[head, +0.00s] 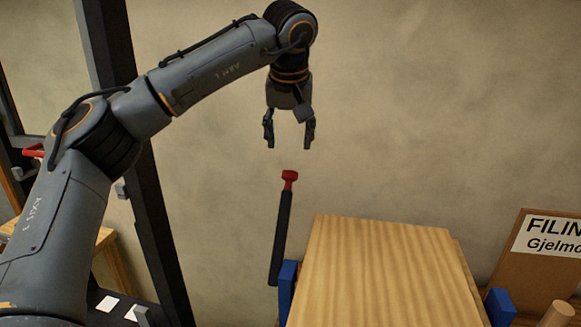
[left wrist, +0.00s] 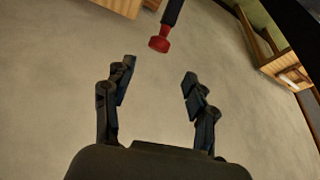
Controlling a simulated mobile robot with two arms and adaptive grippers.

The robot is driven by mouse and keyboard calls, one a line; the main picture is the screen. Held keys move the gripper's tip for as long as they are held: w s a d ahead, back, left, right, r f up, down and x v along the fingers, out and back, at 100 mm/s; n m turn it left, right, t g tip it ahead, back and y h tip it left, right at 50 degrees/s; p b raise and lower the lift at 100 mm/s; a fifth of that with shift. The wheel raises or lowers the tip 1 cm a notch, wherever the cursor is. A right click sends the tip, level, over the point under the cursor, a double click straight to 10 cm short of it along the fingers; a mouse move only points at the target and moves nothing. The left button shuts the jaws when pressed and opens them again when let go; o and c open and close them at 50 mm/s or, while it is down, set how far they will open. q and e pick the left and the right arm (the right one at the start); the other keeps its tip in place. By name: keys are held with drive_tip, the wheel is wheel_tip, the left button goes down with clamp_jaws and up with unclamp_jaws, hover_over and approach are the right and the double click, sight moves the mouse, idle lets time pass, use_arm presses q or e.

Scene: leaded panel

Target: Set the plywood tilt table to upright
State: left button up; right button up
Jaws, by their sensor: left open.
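The plywood tilt table (head: 385,265) shows at the lower middle of the head view as a light wooden board between blue brackets. A dark lever with a red knob (head: 289,176) stands nearly upright at its left side. My left gripper (head: 289,140) is open and empty, pointing down just above the red knob and apart from it. In the left wrist view the red knob (left wrist: 159,44) lies beyond the gap between the open fingers (left wrist: 157,80). My right gripper is not in view.
A sign board (head: 535,250) reading "FILIN... Gjelmo..." stands at the right, with a wooden peg (head: 558,313) in front. A dark upright post (head: 150,200) stands at the left. The wall behind is plain, and the space around the knob is clear.

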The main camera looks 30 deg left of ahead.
use_arm(q)
drive_tip(key=p+x, duration=0.2)
drive_tip(key=x, duration=0.7)
drive_tip(key=shift+w+f+p, duration=0.15)
drive_tip(key=shift+f+p, duration=0.05)
drive_tip(key=shift+p, duration=0.2)
drive_tip(key=shift+w+a+f, duration=0.1)
drive_tip(key=shift+w+f, duration=0.1)
drive_tip(key=shift+f, duration=0.3)
clamp_jaws()
